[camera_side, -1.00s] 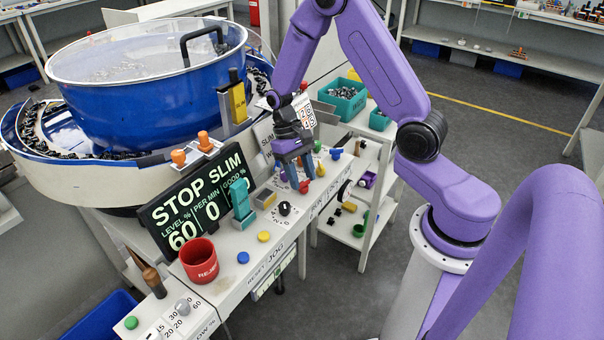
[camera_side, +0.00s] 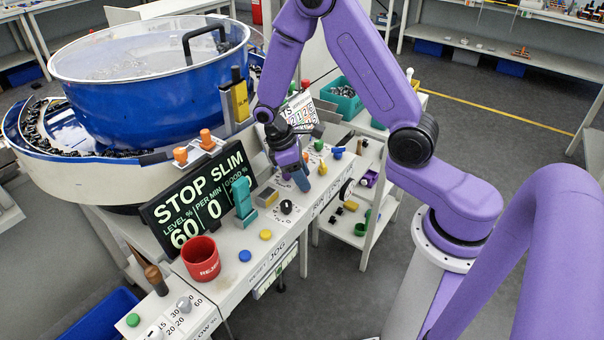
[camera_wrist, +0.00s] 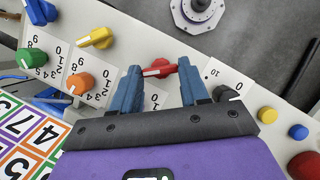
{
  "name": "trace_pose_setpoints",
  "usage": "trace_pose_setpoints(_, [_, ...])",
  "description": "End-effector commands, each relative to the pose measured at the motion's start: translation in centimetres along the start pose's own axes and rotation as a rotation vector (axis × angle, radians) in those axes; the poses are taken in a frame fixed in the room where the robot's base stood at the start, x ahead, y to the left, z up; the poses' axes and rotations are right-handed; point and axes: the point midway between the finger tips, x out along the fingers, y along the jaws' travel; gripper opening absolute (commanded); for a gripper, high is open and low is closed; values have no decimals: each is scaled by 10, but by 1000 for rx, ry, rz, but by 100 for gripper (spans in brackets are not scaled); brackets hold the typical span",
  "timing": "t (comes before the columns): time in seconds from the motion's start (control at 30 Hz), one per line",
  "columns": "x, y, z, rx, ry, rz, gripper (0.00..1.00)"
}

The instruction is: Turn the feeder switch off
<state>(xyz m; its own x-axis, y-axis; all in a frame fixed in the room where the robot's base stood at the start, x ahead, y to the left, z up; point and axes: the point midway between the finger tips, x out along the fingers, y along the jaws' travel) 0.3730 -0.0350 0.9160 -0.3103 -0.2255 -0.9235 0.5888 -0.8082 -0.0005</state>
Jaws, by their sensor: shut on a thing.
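In the wrist view a red knob (camera_wrist: 159,70) sits on the pale panel, its pointer bar lying roughly across the picture. My gripper (camera_wrist: 162,72) has its two blue fingers on either side of this knob and is shut on it. In the side view my gripper (camera_side: 303,186) reaches down onto the panel and hides the red knob. The display (camera_side: 200,200) reads STOP, SLIM, level 60 and per min 0. I cannot read which knob is named feeder.
A black knob (camera_wrist: 228,94) is close beside the right finger. Orange (camera_wrist: 80,83), yellow (camera_wrist: 95,38) and green (camera_wrist: 30,58) knobs lie to the left. A red REJECT cup (camera_side: 201,258) and a blue bowl (camera_side: 150,90) stand left of my gripper in the side view.

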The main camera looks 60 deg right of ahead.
Motion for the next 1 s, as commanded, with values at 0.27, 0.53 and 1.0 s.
trace_pose_setpoints(0.27, [-1, -1, -1, -119, 4, 52, 14])
trace_pose_setpoints(0.53, [-1, -1, -1, -157, 5, 68, 14])
trace_pose_setpoints(1.0, [-1, -1, -1, -161, 4, 69, 70])
